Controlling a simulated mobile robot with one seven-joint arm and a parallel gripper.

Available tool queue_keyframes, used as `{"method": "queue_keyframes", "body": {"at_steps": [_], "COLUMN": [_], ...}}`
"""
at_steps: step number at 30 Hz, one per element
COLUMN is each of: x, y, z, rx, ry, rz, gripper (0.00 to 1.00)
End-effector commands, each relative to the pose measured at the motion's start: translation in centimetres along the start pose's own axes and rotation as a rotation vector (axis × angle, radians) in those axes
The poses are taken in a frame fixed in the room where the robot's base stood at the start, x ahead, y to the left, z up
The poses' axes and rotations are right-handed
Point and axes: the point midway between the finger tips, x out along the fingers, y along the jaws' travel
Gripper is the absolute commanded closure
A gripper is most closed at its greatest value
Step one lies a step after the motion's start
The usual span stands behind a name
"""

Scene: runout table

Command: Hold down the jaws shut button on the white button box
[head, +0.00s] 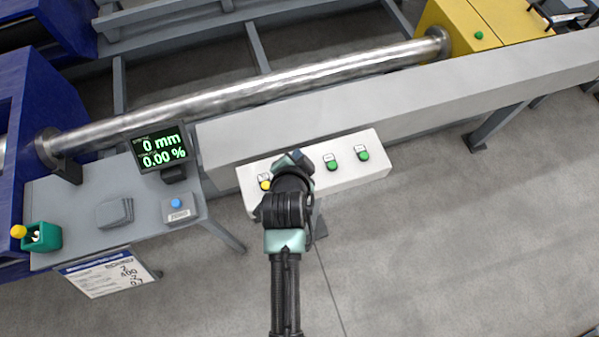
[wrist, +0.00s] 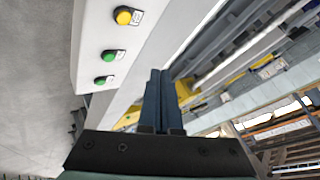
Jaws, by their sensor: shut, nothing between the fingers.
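The white button box (head: 376,178) is mounted at the front of the long light beam. A yellow button (head: 265,185) shows left of my gripper and two green buttons (head: 331,165) (head: 363,155) show right of it. Their labels are too small to read. My gripper (head: 296,156) is over the left half of the box and hides part of its top. Its fingers are together and empty in the wrist view (wrist: 160,72). There the box (wrist: 92,40) lies to their left, with a yellow (wrist: 124,16) and two green buttons (wrist: 109,56) (wrist: 104,80). I cannot tell whether the fingertips touch anything.
A display (head: 161,148) reading 0 mm and 0.00 % stands left of the box. A grey box with a blue button (head: 176,203) is below it. A steel bar (head: 250,92) runs behind, between blue and yellow machine parts (head: 465,25). Open floor lies at right.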

Motion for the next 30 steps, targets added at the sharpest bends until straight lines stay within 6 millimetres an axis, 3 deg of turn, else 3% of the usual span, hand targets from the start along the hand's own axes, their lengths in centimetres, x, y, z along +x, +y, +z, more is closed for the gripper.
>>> {"method": "queue_keyframes", "body": {"at_steps": [18,30], "x": [5.5,5.8], "y": [4.0,4.2], "z": [4.0,4.2], "rx": [-0.001,-0.001], "ry": [0.000,0.000], "rz": [0.000,0.000], "gripper": [1.00,1.00]}}
